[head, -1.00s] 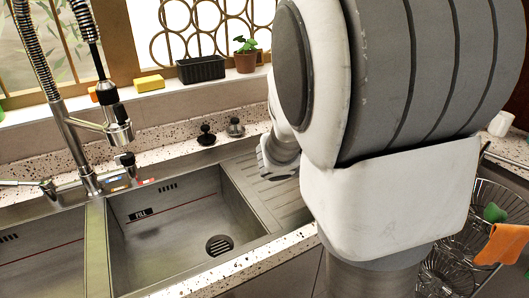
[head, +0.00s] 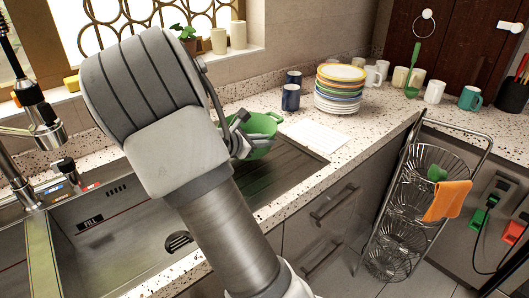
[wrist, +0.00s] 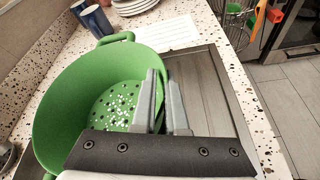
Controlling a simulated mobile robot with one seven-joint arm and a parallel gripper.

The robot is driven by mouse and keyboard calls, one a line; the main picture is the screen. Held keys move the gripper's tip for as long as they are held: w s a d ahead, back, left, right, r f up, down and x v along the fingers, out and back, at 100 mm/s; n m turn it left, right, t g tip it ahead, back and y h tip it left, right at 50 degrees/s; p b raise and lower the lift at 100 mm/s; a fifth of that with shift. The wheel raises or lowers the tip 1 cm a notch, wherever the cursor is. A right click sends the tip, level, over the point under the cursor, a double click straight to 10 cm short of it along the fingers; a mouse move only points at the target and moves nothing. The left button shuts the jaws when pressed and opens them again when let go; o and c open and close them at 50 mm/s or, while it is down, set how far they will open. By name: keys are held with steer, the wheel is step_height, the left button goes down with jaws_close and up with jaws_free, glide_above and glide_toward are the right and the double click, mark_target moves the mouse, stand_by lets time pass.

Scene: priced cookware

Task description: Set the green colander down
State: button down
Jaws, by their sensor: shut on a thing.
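The green colander (head: 264,124) is in the head view, over the ribbed drainboard (head: 283,168) right of the sink, partly hidden behind my arm. In the wrist view the colander (wrist: 62,88) fills the left side, with its holed bottom and a loop handle showing. My gripper (head: 238,128) is at its near left side in the head view. In the wrist view my gripper (wrist: 163,85) is shut on the colander's wall, one finger inside and one outside. The colander looks roughly upright. I cannot tell whether its base touches the drainboard.
Blue cups (head: 291,96) and a plate stack (head: 340,88) stand behind the colander. A white sheet (head: 318,135) lies on the counter (head: 352,150) right of it. The sink basin (head: 110,235) is at left. A wire basket rack (head: 415,200) stands at right.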

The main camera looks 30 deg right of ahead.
steer(key=shift+f+b, duration=0.45)
steer(key=shift+f, duration=1.45)
steer(key=c, duration=1.4)
jaws_free()
steer(key=shift+f, duration=0.2)
steer(key=o, duration=0.5)
steer(key=shift+r, duration=0.2)
